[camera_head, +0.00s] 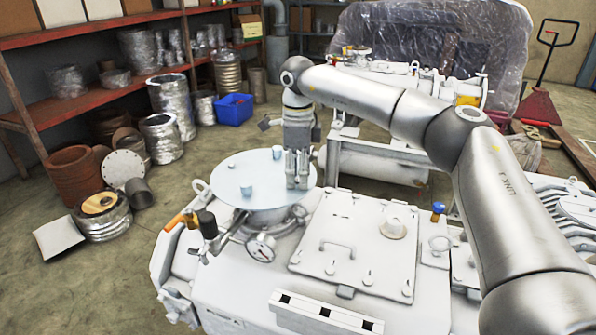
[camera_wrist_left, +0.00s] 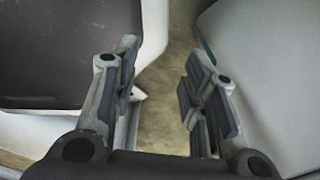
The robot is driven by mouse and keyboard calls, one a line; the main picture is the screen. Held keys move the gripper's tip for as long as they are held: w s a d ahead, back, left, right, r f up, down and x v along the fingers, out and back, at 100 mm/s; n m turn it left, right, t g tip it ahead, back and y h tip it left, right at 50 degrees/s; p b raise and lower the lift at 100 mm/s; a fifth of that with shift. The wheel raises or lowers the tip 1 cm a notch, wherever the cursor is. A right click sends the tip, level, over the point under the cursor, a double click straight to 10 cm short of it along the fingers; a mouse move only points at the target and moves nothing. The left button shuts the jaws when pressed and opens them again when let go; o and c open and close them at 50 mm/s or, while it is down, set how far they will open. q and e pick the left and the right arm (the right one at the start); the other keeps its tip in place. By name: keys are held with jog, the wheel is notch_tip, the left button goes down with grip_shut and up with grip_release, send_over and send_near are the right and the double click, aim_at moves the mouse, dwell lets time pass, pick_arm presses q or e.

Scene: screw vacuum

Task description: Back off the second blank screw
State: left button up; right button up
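A round pale blank plate (camera_head: 225,172) lies on top of the white vacuum machine (camera_head: 240,285) in the head view. A small light-blue screw (camera_head: 277,152) stands near its far edge. Another light-blue screw (camera_head: 247,190) stands nearer its front.
A pressure gauge (camera_head: 262,247) and an orange-handled valve (camera_head: 183,221) stand in front of the plate. A square white cover (camera_head: 335,222) with a handle lies to its right. Red shelving (camera_head: 75,105) and a blue bin (camera_head: 234,109) stand behind on the left.

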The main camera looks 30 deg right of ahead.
jog(key=shift+c, duration=0.2)
grip_shut()
